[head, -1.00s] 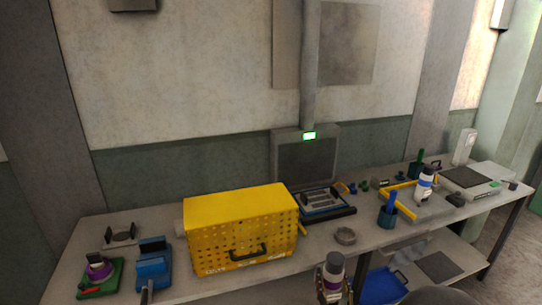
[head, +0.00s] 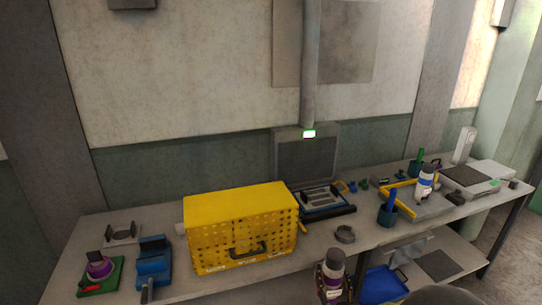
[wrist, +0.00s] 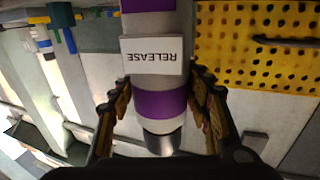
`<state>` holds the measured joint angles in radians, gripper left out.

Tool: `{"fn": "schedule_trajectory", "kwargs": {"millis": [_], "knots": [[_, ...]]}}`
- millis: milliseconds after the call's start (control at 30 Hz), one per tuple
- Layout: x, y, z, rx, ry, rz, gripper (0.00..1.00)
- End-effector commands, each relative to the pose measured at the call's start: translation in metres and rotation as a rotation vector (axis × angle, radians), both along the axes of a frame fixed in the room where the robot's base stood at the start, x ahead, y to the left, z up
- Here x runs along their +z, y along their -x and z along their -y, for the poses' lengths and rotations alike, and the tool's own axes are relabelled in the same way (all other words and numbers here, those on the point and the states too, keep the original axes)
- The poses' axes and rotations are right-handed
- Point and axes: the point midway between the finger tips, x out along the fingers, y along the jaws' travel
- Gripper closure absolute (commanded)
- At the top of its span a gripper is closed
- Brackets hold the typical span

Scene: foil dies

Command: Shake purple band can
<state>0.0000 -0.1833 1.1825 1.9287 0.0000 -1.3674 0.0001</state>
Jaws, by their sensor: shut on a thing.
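The purple band can (head: 334,268) is in my gripper in front of the bench, at the bottom of the head view, with its grey cap up and leaning slightly. In the wrist view the white can (wrist: 155,79) shows purple bands and a "RELEASE" label that reads upside down. My gripper (wrist: 158,95) is shut on the can, with one finger on each side. In the head view the lower part of the can is hidden around the fingers.
A yellow perforated box (head: 240,225) stands on the bench behind and left of the can. A grey ring (head: 345,234) lies on the bench just behind it. A blue-banded can (head: 426,183) stands farther right. A blue tray (head: 383,284) is on the lower shelf.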

Motion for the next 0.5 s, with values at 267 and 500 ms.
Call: {"fn": "schedule_trajectory", "kwargs": {"millis": [267,500], "knots": [[-0.078,0.001,0.000,0.000,0.000,-0.010,0.94],[-0.002,0.001,0.000,0.000,0.000,0.002,0.94]]}}
